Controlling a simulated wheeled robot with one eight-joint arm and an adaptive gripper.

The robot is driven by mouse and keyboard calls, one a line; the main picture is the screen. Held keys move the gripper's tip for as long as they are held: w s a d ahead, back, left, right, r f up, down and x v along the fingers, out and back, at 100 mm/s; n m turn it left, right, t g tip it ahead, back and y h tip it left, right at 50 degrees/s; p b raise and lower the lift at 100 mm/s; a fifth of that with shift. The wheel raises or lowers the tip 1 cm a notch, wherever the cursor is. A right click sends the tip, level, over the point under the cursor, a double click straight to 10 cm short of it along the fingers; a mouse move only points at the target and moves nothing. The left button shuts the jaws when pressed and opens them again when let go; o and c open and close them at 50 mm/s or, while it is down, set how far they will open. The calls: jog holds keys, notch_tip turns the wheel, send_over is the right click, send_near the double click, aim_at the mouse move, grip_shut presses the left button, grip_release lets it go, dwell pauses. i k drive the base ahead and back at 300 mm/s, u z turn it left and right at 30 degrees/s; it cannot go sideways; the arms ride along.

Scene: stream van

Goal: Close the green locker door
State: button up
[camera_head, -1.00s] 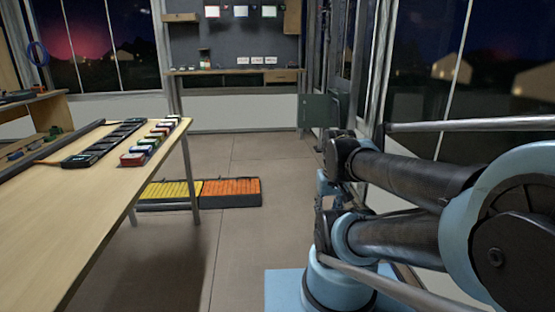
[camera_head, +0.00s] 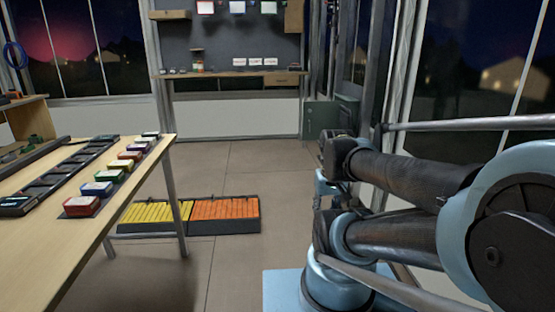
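A dark green box-like thing, which looks like the green locker (camera_head: 321,119), stands low at the back right in the head view. It is beside the right window wall and just beyond my arm. A flat green face shows toward me, and my arm covers its lower right part. I cannot tell whether that face is the door or how far the door stands open. My arm is folded at the right of the view. My gripper cannot be made out.
A wooden table (camera_head: 60,250) with a row of coloured boxes (camera_head: 97,189) is at the left. A low tray of yellow and orange pieces (camera_head: 190,212) lies on the floor by its leg. A wall bench (camera_head: 225,72) is at the back. The middle floor is clear.

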aim_at(324, 116)
jog(key=i, duration=1.45)
jog(key=z, duration=0.4)
